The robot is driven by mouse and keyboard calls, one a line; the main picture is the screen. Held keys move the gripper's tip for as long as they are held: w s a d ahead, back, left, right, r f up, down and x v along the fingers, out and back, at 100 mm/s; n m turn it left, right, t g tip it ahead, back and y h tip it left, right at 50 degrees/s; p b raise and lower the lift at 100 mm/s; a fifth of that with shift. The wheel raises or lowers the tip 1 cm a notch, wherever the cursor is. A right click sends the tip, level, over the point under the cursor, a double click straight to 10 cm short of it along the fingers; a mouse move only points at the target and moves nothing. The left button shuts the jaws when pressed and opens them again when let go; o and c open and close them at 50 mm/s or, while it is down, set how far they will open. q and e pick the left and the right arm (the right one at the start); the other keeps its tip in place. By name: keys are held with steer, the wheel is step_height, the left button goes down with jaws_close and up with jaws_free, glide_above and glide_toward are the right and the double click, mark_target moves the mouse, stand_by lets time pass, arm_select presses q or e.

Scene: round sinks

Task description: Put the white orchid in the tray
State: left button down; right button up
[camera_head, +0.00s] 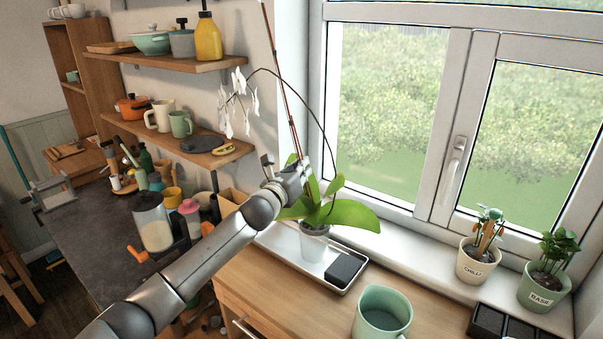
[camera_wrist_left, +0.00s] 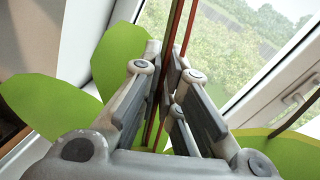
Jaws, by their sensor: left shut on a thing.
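The white orchid (camera_head: 347,214) has broad green leaves, a white pot, a tall reddish stake and an arching stem with white blooms at its left. Its pot appears within the outline of the white rectangular tray (camera_head: 279,251) on the wooden counter; I cannot tell whether it rests on the tray floor. My left gripper (camera_head: 299,174) is above the leaves, shut on the orchid's stem and stake. In the left wrist view the stem and stake (camera_wrist_left: 182,40) run between the fingers (camera_wrist_left: 172,92), with leaves around them. The right gripper is not in view.
A dark block (camera_head: 345,269) lies in the tray beside the pot. A green pitcher (camera_head: 382,315) stands in front. Potted chilli (camera_head: 474,265) and basil (camera_head: 545,285) stand at the right by the window (camera_head: 455,130). Loaded shelves (camera_head: 190,150) are at the left.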

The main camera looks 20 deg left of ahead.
arm_select(q)
steer(key=shift+s+r, duration=0.1)
steer(key=shift+r, duration=0.05)
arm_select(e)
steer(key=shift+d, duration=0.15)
arm_select(q)
steer(key=shift+f, duration=0.2)
steer(key=c, duration=1.6)
jaws_free()
steer(key=shift+c, duration=0.2)
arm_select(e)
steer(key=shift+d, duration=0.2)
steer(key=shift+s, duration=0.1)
arm_select(q)
steer(key=shift+r, duration=0.15)
steer(key=shift+s, duration=0.25)
steer(key=s+a+b, duration=0.1)
steer(key=s+b, duration=0.2)
steer(key=s, duration=0.8)
steer(key=shift+s+a, duration=0.2)
steer(key=shift+a, duration=0.15)
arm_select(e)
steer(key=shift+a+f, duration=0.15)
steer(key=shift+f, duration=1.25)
